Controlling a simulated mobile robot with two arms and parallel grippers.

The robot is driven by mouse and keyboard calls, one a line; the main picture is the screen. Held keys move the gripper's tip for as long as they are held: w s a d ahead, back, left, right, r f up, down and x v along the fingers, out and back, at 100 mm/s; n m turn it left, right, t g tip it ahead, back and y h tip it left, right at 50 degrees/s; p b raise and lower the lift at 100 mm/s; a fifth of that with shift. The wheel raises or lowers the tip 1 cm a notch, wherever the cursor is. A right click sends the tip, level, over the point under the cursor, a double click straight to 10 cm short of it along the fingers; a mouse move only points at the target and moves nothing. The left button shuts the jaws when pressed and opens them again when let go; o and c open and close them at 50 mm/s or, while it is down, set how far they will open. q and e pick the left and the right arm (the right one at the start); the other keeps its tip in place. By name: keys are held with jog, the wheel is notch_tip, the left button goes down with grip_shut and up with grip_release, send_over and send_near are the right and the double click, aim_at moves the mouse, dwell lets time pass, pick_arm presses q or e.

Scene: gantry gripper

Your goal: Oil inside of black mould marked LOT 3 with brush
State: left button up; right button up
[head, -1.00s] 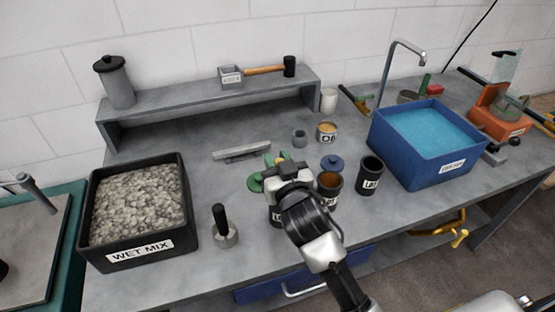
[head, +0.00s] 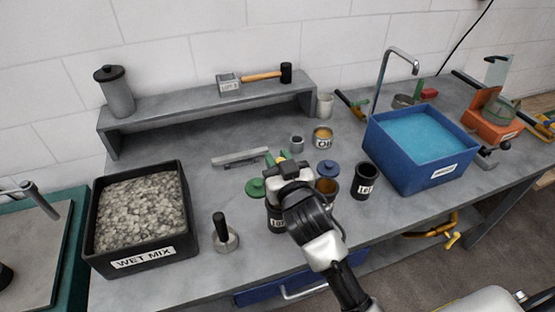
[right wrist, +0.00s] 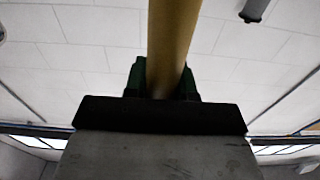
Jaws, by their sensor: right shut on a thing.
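My right gripper (head: 283,162) is shut on a yellow rod-like handle (right wrist: 173,45), seemingly the brush's; it rises between green fingertips in the right wrist view. The bristles are not in sight. A black mould (head: 274,222) with a white label stands directly below the gripper, its top and part of its label hidden by my arm. Another black mould (head: 366,184) stands to the right with its opening showing. Both labels are too small to read surely. A pot with amber inside (head: 328,189) stands between them, partly hidden. A tin (head: 322,138) marked "OIL" stands behind.
A black WET MIX tub (head: 142,257) stands left, with a black-handled tool (head: 225,238) beside it. A blue water basin (head: 420,165) stands right. A green lid (head: 254,187), a blue lid (head: 327,168) and a metal bar (head: 240,158) lie near the gripper. A grey shelf (head: 205,109) runs behind.

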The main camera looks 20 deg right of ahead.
jog(key=shift+f, duration=0.1)
jog(key=f+b, duration=0.2)
jog(key=shift+w+a+f, duration=0.2)
jog(key=shift+w+f, duration=0.15)
jog(key=shift+f, duration=0.05)
jog(key=shift+r, duration=0.1)
jog(key=shift+s+a+r+p, duration=0.1)
jog(key=shift+s+r+p, duration=0.1)
jog(key=shift+r+p, duration=0.6)
jog(key=shift+s+r+p, duration=0.2)
jog(key=shift+r+p, duration=0.45)
jog(key=shift+p, duration=0.15)
notch_tip(320, 180, up, 8)
jog(key=p, duration=0.7)
jog(key=shift+p, duration=0.35)
